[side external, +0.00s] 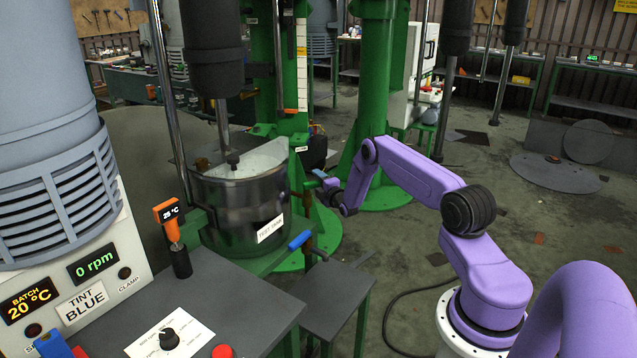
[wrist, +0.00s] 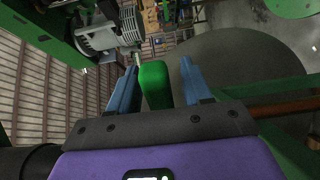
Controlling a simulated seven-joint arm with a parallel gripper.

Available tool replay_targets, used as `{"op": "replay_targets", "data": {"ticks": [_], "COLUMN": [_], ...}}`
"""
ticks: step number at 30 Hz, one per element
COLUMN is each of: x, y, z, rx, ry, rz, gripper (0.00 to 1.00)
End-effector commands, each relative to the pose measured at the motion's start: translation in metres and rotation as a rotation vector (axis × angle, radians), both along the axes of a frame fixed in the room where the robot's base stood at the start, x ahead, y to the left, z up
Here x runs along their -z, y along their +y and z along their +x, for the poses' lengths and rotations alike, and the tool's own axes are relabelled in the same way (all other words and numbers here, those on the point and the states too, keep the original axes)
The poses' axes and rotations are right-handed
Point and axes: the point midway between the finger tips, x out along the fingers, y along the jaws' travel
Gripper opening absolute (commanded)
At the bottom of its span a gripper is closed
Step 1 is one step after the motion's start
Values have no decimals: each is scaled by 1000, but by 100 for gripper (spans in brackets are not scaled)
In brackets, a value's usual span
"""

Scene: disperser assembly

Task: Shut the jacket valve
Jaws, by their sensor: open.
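My gripper (wrist: 186,72) is open, with its two blue fingers pointing forward in the wrist view. A green handle (wrist: 155,85) on a thin metal stem lies between the fingers, with a gap on each side. A blue lever handle (side external: 300,240) sits lower, by the brown pipe (side external: 307,205). No label shows which handle is the jacket valve. The vessel (side external: 232,205) carries a white label and holds pale contents.
A grey motor (wrist: 110,28) lies ahead in the wrist view. Green columns (side external: 385,90) stand behind my gripper. A control bench (side external: 225,300) with a display reading 0 rpm is at front left. A low grey table (side external: 335,290) stands below. Open floor lies to the right.

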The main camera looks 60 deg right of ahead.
Motion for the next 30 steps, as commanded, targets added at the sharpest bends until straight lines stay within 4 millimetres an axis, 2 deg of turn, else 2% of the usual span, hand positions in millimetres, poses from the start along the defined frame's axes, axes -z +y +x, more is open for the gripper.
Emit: {"op": "replay_targets", "data": {"ticks": [1, 3, 5, 6, 19, 30], "x": [0, 0, 0, 0, 0, 0], "y": [0, 0, 0, 0, 2, 11], "z": [0, 0, 0, 0, -3, -15], "rx": [0, 0, 0, 0, 62, 343], "ry": [0, 0, 0, 0, 0, 0], "rz": [0, 0, 0, 0, 0, -2], "gripper": [49, 26, 7, 0, 0, 0]}}
